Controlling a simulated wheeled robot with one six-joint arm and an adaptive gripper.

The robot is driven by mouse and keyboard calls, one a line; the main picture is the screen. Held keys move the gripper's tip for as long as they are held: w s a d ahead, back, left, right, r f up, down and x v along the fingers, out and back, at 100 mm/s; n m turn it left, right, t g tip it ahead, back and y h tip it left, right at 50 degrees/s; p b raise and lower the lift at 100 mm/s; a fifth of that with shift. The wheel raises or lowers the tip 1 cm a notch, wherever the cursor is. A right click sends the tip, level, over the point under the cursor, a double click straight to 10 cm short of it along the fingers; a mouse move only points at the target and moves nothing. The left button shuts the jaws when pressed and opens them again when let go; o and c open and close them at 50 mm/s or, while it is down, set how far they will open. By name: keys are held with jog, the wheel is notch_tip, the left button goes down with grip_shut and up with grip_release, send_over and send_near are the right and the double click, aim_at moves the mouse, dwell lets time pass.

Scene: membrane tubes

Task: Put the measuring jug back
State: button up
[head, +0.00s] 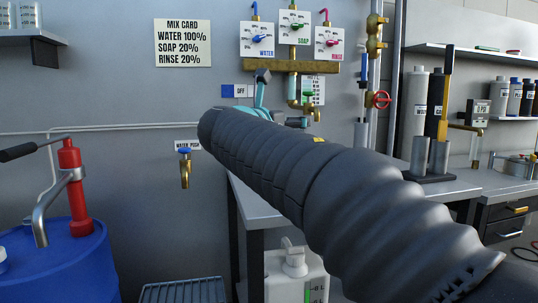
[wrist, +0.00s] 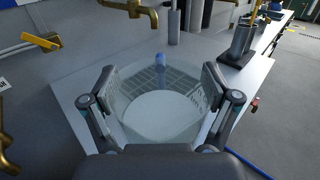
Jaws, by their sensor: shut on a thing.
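The measuring jug (wrist: 160,118) is a clear, see-through vessel with printed marks on its right side, seen from above in the wrist view. My gripper (wrist: 158,85) has one finger on each side of it and is shut on it. The jug is over the steel bench (wrist: 85,88); I cannot tell whether it touches the top. In the head view my own arm hides most of the gripper and jug. A pale panel with printed marks (head: 315,88) shows behind the valves there; I cannot tell whether it is the jug.
A brass spout (wrist: 130,8) hangs at the far side of the bench. Bottles and a metal holder (head: 432,160) stand on the right. A WATER PUSH tap (head: 185,170), blue drum (head: 60,255) and white canister (head: 295,270) are lower. Bare bench lies left of the jug.

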jog(key=w+a+f+b, duration=0.1)
jog(key=w+a+f, duration=0.2)
jog(key=f, duration=0.4)
jog(key=shift+w+a+f, duration=0.2)
jog(key=shift+w+a, duration=0.15)
jog(key=shift+a, duration=0.3)
jog(key=shift+f, duration=0.1)
jog(key=o, duration=1.6)
jog(key=v, duration=1.2)
